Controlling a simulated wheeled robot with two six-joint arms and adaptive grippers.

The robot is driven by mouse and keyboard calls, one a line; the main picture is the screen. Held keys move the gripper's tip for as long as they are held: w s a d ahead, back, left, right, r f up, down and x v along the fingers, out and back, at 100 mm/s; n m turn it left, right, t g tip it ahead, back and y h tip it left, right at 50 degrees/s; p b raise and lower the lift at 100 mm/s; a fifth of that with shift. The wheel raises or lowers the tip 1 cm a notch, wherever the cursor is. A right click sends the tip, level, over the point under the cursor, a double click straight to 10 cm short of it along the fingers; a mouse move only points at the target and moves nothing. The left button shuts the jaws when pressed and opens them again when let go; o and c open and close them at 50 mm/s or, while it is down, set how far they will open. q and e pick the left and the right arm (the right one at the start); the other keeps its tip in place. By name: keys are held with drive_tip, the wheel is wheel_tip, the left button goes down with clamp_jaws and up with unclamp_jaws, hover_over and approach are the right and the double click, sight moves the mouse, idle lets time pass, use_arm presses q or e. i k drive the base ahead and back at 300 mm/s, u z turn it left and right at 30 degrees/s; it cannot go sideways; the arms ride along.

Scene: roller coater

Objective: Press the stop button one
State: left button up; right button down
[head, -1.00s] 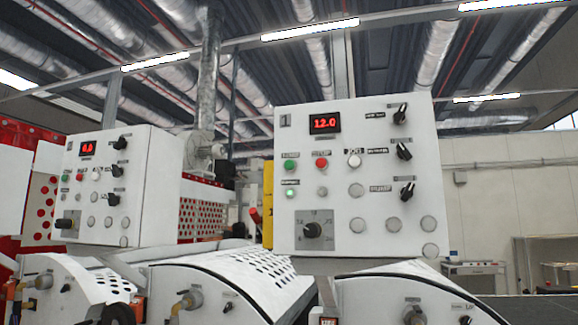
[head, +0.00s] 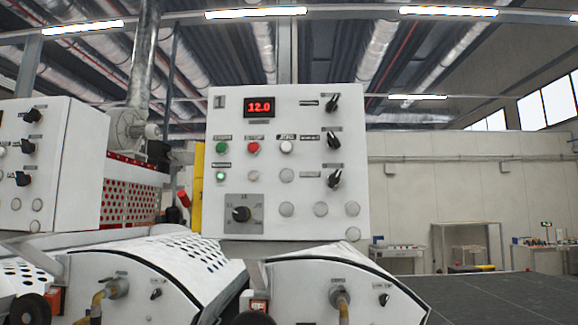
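The white control panel marked "1" (head: 305,110) stands upright near the middle of the head view. Its red display (head: 259,107) reads 12.0. The red button (head: 253,147), which appears to be the stop button, sits below the display, under a small dark label too blurred to read surely. A green button (head: 222,148) is to its left and a white button (head: 287,147) to its right. A green lamp (head: 220,177) is lit below the green button. Neither of my grippers shows, so their distance from the panel cannot be seen.
A second white panel (head: 60,150) is cut off at the left edge. White curved machine covers (head: 335,285) stand below the panels. A dark flat surface (head: 500,293) spreads at the lower right. Tables (head: 400,250) stand by the back wall.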

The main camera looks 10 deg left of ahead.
sight(253, 147)
drive_tip(key=z, duration=1.8)
drive_tip(key=k, duration=1)
drive_tip(key=u, duration=1)
drive_tip(key=i, duration=0.5)
drive_tip(key=u, duration=0.05)
